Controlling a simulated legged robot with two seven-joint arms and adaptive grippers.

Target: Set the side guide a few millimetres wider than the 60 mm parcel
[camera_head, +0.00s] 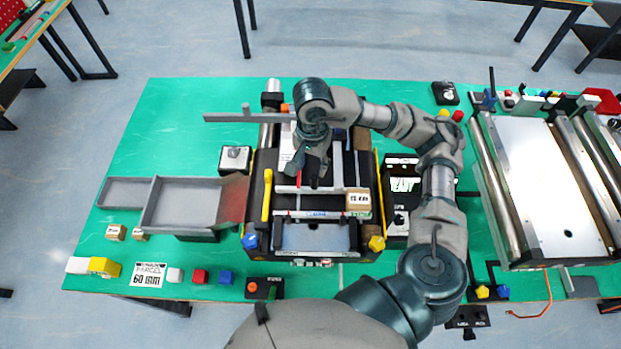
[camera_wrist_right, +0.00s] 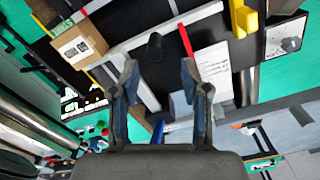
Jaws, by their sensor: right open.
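The side guide, a pale bar (camera_head: 335,190) with a black knob, lies across the dark belt of the middle conveyor. The bar (camera_wrist_right: 132,46) and its black knob (camera_wrist_right: 155,46) also show in the wrist view. A cardboard parcel (camera_head: 358,201) sits at the bar's right end; it also shows in the wrist view (camera_wrist_right: 79,46). I cannot tell whether they touch. A red pointer (camera_wrist_right: 186,41) stands by the bar. My right gripper (camera_head: 314,172) is over the conveyor; in the wrist view its open, empty fingers (camera_wrist_right: 160,78) straddle the line to the knob. My left gripper is not in view.
A card reading 60 mm (camera_head: 147,275) lies at the table's front left. A yellow handle (camera_head: 267,195) stands at the conveyor's left side. A grey tray (camera_head: 146,205) is further left, and a roller conveyor (camera_head: 530,170) is at the right. The green table's back left is mostly clear.

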